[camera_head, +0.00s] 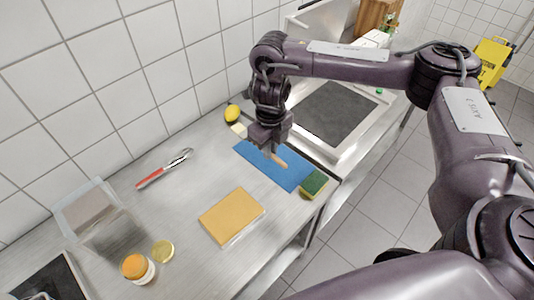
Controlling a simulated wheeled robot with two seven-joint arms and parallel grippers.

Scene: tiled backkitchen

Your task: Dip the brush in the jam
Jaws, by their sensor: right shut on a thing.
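My right gripper (269,148) is over the blue mat (295,178), pointing down and shut on the brush (279,161). Only a tan, wood-like part of the brush shows below the fingers; the rest is hidden by the gripper. A small jar with orange content, which looks like the jam (136,267), stands at the front left of the counter, well apart from the gripper. A round yellowish lid (163,251) lies beside the jar. My left gripper is not in view.
A yellow-orange slab (232,215) lies mid-counter. A red-handled utensil (160,172) lies near the wall. A clear container (88,207) stands left, a green-yellow sponge (314,184) at the counter edge, a lemon (232,113) behind. Counter between jar and slab is mostly bare.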

